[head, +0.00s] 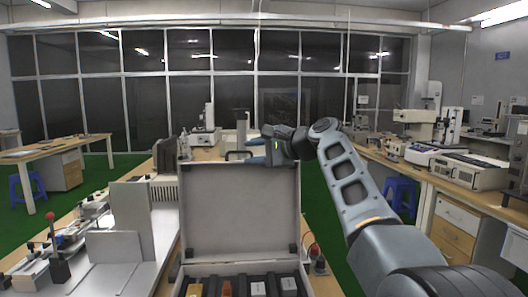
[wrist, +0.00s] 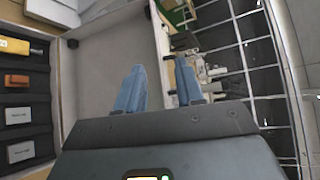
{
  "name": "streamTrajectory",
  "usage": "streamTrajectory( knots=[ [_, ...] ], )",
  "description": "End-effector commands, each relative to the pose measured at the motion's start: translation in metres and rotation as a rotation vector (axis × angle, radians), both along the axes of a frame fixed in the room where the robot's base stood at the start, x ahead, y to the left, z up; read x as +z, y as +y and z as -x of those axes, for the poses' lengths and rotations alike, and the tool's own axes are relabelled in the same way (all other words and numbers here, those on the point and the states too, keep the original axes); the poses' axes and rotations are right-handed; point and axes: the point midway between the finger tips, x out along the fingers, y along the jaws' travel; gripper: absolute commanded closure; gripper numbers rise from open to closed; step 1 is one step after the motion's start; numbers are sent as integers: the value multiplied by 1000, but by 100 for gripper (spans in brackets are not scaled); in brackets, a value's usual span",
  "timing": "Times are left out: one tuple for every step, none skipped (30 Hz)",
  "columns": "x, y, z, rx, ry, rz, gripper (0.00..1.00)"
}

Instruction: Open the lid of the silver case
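The silver case stands on the bench in front of me with its lid (head: 240,210) raised about upright, its grey inner face toward me. The lid also shows in the wrist view (wrist: 102,70). The case base (head: 230,268) is at the bottom of the head view, partly cut off. My gripper (head: 250,150) is at the lid's top edge, toward its right side. In the wrist view its two blue fingers (wrist: 160,85) are apart, with the lid's edge between them. I cannot tell whether either finger touches the lid.
Dark foam in the case holds a yellow item (wrist: 14,45), an orange block (wrist: 18,80) and labelled boxes (wrist: 20,115). Metal fixtures (head: 115,245) stand left of the case. Instruments (head: 205,130) stand behind.

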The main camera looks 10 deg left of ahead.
Motion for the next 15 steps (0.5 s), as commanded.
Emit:
streamTrajectory(
  knots=[
    [0,-5,3,-2,-4,1,63],
    [1,-8,5,-2,-2,1,63],
    [2,-12,7,-2,-2,1,63],
    [4,-15,8,-2,-4,0,63],
    [4,-17,9,-2,-4,1,63],
    [5,-20,11,-2,-2,1,63],
    [6,-22,12,-2,-2,0,63],
    [7,-24,13,-2,-2,1,63],
    [8,-26,14,-2,-2,1,63],
    [8,-27,15,-1,-2,1,63],
    [8,-27,16,0,-2,1,63],
    [9,-28,16,-1,-2,1,63],
    [9,-29,16,-1,-2,1,63],
    [10,-29,17,-1,-2,1,63],
    [10,-29,17,-1,-2,1,63]
  ],
)
